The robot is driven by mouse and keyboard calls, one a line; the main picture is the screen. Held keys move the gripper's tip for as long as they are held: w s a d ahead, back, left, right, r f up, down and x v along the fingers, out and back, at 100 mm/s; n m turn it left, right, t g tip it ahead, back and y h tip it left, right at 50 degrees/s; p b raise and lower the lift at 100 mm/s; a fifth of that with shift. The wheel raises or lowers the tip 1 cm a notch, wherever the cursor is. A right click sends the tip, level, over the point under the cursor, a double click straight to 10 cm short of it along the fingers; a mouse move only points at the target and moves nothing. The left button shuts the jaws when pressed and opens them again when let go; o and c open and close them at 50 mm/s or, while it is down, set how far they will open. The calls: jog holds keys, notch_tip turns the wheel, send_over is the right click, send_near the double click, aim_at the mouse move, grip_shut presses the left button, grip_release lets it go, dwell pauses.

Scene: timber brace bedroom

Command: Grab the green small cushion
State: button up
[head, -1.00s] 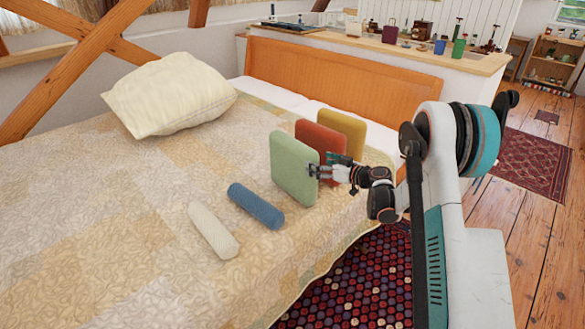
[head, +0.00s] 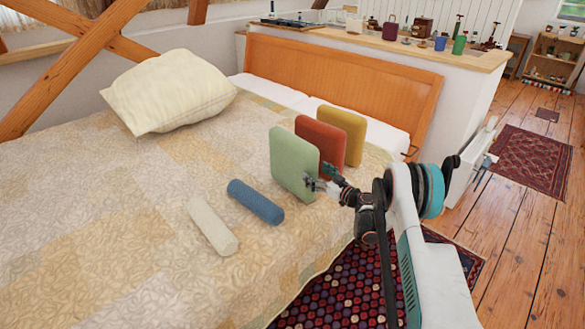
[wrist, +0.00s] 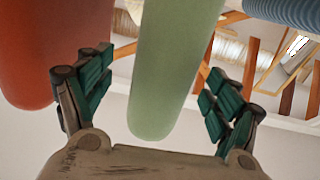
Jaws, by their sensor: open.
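The green small cushion (head: 291,165) stands upright on the bed, nearest in a row of three square cushions. My gripper (head: 318,184) is at its right edge in the head view. In the wrist view, the green cushion (wrist: 172,65) shows edge-on between the two open fingers of my gripper (wrist: 152,100), with a gap on each side. The red cushion (head: 321,140) stands just behind the green one and appears at the left in the wrist view (wrist: 50,50), close to the left finger. Whether any finger touches a cushion is unclear.
A yellow cushion (head: 342,128) stands behind the red one. A blue bolster (head: 255,202) and a cream bolster (head: 212,226) lie in front of the green cushion. A large cream pillow (head: 168,92) lies further left on the bed (head: 90,230). The wooden headboard (head: 340,88) is behind.

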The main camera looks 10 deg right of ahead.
aim_at(292, 164)
jog(key=shift+x, duration=0.75)
jog(key=b+x, duration=0.2)
jog(key=x, duration=0.3)
jog(key=shift+a+b, duration=0.25)
jog(key=shift+b, duration=0.15)
jog(key=shift+c, duration=0.3)
jog(key=c, duration=1.2)
